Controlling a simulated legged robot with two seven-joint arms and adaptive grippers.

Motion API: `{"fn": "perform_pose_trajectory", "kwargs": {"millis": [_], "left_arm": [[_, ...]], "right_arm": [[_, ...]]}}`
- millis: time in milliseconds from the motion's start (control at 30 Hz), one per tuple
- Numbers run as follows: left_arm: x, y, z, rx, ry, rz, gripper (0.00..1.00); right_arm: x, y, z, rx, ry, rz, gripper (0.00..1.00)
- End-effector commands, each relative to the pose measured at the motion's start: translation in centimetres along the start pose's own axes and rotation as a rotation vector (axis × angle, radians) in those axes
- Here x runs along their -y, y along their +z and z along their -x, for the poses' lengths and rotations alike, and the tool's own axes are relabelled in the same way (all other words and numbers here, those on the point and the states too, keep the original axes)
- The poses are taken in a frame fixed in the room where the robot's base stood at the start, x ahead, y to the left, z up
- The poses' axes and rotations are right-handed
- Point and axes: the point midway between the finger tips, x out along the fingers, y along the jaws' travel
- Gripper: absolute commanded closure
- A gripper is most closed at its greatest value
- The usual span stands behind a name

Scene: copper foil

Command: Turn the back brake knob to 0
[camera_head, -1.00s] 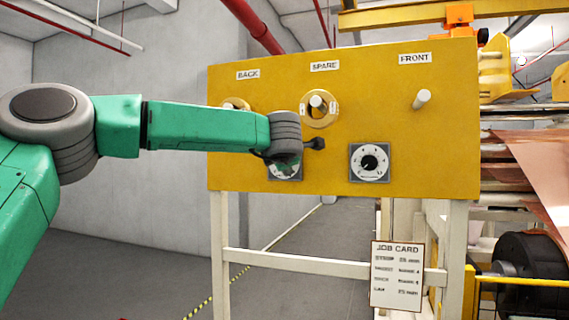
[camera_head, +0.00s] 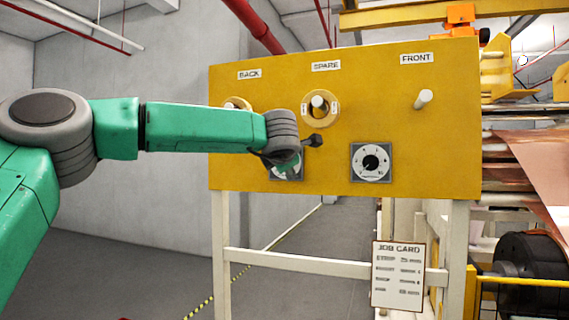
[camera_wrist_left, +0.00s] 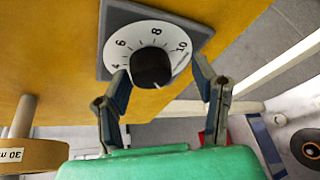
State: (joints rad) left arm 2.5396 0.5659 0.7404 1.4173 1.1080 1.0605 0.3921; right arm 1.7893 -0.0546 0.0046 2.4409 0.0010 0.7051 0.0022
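The back brake knob (camera_wrist_left: 151,67) is a round black knob on a white dial (camera_wrist_left: 128,42) with a grey square plate. The numbers 4, 6, 8 and 10 show around it; the lower part of the dial is hidden, and I cannot tell its setting. My left gripper (camera_wrist_left: 162,80) is open, with one finger on each side of the knob and gaps visible to both. In the head view my left gripper (camera_head: 301,150) covers most of the back dial (camera_head: 290,173). My right gripper is not in view.
A job card (camera_head: 397,275) hangs below. Copper foil (camera_head: 540,160) and rollers stand at the right.

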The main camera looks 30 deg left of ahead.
Motion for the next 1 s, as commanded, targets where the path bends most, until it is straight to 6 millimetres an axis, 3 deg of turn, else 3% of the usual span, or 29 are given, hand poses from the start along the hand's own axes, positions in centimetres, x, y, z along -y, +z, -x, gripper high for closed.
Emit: {"fn": "perform_pose_trajectory", "kwargs": {"millis": [367,700,1000], "left_arm": [[-0.5,0.4,1.5,0.01,0.007,0.003,0.47],[-0.4,0.2,8.3,0.009,0.005,0.002,0.47],[-0.2,0.0,11.5,0.003,0.002,0.003,0.47]], "right_arm": [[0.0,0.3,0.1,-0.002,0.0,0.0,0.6],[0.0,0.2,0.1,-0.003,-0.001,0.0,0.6],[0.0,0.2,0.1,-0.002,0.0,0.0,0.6]]}}
